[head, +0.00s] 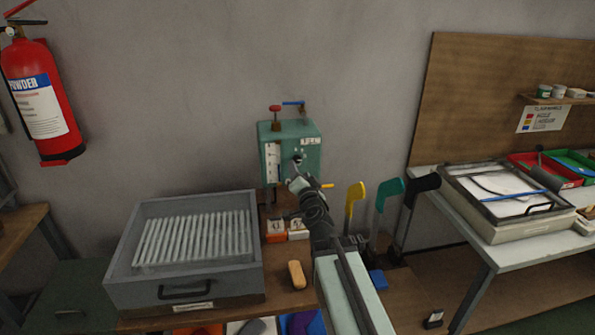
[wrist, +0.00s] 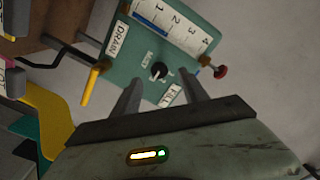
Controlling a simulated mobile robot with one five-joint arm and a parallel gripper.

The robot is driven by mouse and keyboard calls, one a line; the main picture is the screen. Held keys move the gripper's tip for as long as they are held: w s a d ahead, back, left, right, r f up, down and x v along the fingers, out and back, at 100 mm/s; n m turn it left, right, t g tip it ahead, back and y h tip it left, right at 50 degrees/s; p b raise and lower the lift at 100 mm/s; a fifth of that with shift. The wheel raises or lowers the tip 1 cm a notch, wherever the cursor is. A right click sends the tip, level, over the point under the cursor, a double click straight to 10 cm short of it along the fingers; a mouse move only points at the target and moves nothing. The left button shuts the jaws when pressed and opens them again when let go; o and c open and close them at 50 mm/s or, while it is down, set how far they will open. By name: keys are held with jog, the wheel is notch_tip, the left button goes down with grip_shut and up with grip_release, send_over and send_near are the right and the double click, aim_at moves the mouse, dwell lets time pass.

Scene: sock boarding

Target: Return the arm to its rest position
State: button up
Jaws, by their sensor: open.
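My gripper (head: 295,181) is stretched forward in the head view, in front of a teal control box (head: 271,133) on the wall. In the wrist view my gripper (wrist: 162,84) is open, its two grey fingers apart and nothing held between them. A small black knob (wrist: 158,70) on the box face shows just beyond and between the fingertips. I cannot tell whether the fingers touch the box. The teal box (wrist: 140,38) also shows labels such as DRAIN, a 1-to-4 scale, a yellow lever (wrist: 90,88) and a red knob (wrist: 220,71).
A grey tray of white rods (head: 112,285) sits left of my arm. Yellow, green and black board shapes (head: 355,197) stand close on its right. A wooden block (head: 297,274) lies beside it. A white-topped table (head: 478,240) is further right, a fire extinguisher (head: 42,100) far left.

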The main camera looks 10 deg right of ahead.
jog(key=s+a+f+n+g+y+p, duration=0.4)
jog(key=s+a+f+n+g+p, duration=0.1)
jog(key=s+a+n+g+p, duration=0.15)
jog(key=s+d+f+n+g+h, duration=0.1)
jog(key=s+f+g, duration=0.1)
jog(key=s+f, duration=0.1)
jog(key=s+d+f+n+g, duration=0.1)
jog(key=s+f+g, duration=0.2)
jog(key=s, duration=0.2)
jog(key=s+d+f+n+g+h, duration=0.1)
jog(key=s+d+f+g, duration=0.1)
jog(key=s+f, duration=0.2)
jog(key=shift+d+f+g+h+p, duration=0.1)
jog(key=shift+g+h+p, duration=0.2)
jog(key=shift+g+p, duration=0.05)
jog(key=s+d+g, duration=0.1)
jog(key=s, duration=0.1)
jog(key=s+d+f+g+h, duration=0.1)
jog(key=s, duration=0.2)
jog(key=s+d+g, duration=0.1)
jog(key=s, duration=0.1)
jog(key=shift+s+f+m+g, duration=0.2)
jog(key=shift+s+m+g, duration=0.1)
jog(key=shift+g, duration=0.1)
jog(key=shift+a, duration=0.1)
